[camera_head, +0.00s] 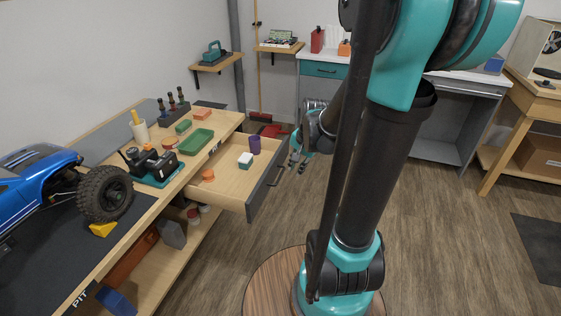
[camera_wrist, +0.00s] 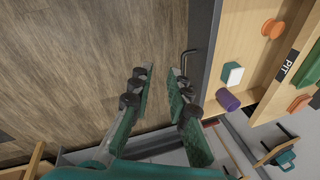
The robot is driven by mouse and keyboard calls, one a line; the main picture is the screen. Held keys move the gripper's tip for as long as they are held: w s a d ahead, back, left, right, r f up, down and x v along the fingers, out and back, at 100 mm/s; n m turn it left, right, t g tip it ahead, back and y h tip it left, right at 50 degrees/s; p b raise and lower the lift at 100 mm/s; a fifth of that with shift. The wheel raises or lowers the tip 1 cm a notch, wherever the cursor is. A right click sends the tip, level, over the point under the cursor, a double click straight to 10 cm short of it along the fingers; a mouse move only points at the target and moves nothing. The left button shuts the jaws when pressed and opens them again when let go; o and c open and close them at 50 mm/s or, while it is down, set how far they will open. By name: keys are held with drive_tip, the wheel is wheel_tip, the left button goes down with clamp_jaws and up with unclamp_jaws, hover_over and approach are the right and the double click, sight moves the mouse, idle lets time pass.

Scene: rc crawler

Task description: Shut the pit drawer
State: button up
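The pit drawer (camera_head: 228,183) is pulled out from the workbench, with its dark front panel (camera_head: 265,190) facing right and a dark bar handle (camera_head: 276,179) on it. The front and handle (camera_wrist: 186,62) also show in the wrist view, beside the right finger. A PIT label (camera_wrist: 288,66) marks the bench edge behind the drawer. My gripper (camera_head: 298,160) is just off the front's far end in the head view. In the wrist view its two fingers (camera_wrist: 158,82) are apart with only floor between them. I cannot tell whether a finger touches the handle.
In the drawer are a purple cup (camera_head: 254,146), a white and teal block (camera_head: 245,161) and an orange spool-like piece (camera_head: 208,175). The workbench (camera_head: 150,205) holds a blue RC truck (camera_head: 40,175), a green tray (camera_head: 196,141) and tools. Floor (camera_head: 440,225) to the right is clear.

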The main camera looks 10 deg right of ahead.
drive_tip(key=w+m, duration=0.2)
drive_tip(key=w, duration=0.1)
drive_tip(key=w+d+m, duration=0.1)
drive_tip(key=w+m, duration=0.1)
drive_tip(key=w, duration=0.1)
drive_tip(key=w+d+m+y, duration=0.1)
drive_tip(key=w+m, duration=0.1)
drive_tip(key=w, duration=0.1)
drive_tip(key=shift+d+f+m+g, duration=0.1)
drive_tip(key=shift+f+m+g, duration=0.2)
drive_tip(key=shift+f+m, duration=0.1)
clamp_jaws()
drive_tip(key=m+y, duration=0.1)
drive_tip(key=m, duration=0.7)
hover_over(276, 167)
drive_tip(key=s+d, duration=0.2)
drive_tip(key=d, duration=0.1)
wheel_tip(276, 167, down, 12)
drive_tip(key=shift+f, duration=0.15)
drive_tip(key=shift+w+a, duration=0.3)
drive_tip(key=shift+a, duration=0.25)
drive_tip(key=shift+a, duration=0.15)
drive_tip(key=w+a, duration=0.4)
drive_tip(key=a, duration=0.2)
drive_tip(key=w+a, duration=0.4)
drive_tip(key=a, duration=0.3)
drive_tip(key=w+a, duration=0.3)
drive_tip(key=a, duration=0.4)
drive_tip(key=shift+w+a, duration=0.15)
drive_tip(key=shift+w, duration=0.25)
